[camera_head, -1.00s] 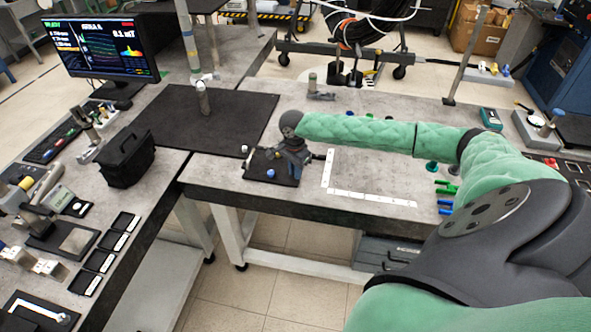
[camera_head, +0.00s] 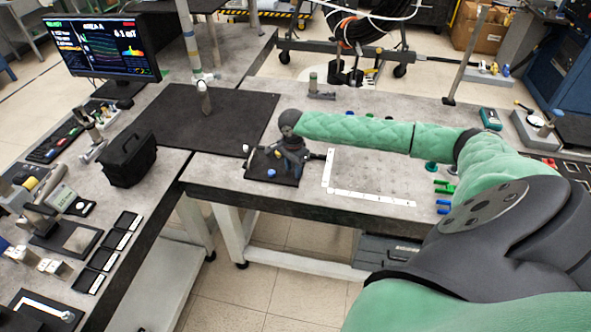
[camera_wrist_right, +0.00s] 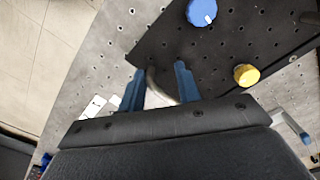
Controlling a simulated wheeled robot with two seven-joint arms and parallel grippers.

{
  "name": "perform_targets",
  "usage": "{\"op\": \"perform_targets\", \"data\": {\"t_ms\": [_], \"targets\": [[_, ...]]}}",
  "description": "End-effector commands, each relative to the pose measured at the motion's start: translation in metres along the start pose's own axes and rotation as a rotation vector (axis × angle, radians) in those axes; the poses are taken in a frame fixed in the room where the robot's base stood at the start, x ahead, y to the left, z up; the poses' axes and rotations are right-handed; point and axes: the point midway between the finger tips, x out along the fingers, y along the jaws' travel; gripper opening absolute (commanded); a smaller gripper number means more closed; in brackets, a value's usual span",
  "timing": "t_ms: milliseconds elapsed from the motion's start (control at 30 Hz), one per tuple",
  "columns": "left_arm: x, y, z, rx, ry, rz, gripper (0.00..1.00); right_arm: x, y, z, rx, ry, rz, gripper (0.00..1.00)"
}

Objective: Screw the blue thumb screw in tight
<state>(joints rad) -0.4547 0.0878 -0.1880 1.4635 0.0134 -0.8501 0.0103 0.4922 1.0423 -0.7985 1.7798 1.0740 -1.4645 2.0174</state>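The blue thumb screw (camera_wrist_right: 202,12) is a round blue knob with a white mark on its top, at the top edge of the right wrist view. It stands at the black perforated plate (camera_wrist_right: 225,45); in the head view a small blue knob (camera_head: 271,174) shows near the plate's front edge. My right gripper (camera_wrist_right: 159,78) has its two blue fingers apart, beside the blue knob and not around it. A pale curved surface shows between the fingers; I cannot tell what it is. In the head view my right gripper (camera_head: 290,160) is over the plate. My left gripper is not in view.
A yellow knob (camera_wrist_right: 246,75) is on the plate, right of my fingers. A white L-shaped strip (camera_head: 370,197) lies on the bench to the right. A black mat (camera_head: 235,118) lies behind the plate. A black case (camera_head: 127,160) stands on the left bench.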

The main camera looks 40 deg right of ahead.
Motion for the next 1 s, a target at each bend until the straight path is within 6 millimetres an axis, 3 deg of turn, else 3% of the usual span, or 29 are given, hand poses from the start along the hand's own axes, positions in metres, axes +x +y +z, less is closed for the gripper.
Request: {"op": "perform_targets", "data": {"t_ms": [433,800,1000], "targets": [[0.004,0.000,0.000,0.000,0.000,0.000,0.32,-0.002,0.003,0.000,-0.002,0.001,0.010,0.41],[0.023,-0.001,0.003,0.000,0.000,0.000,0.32,-0.054,-0.001,0.001,-0.004,0.002,0.008,0.41],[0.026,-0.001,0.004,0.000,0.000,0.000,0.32,-0.072,-0.002,0.003,-0.004,0.000,0.009,0.41]]}}
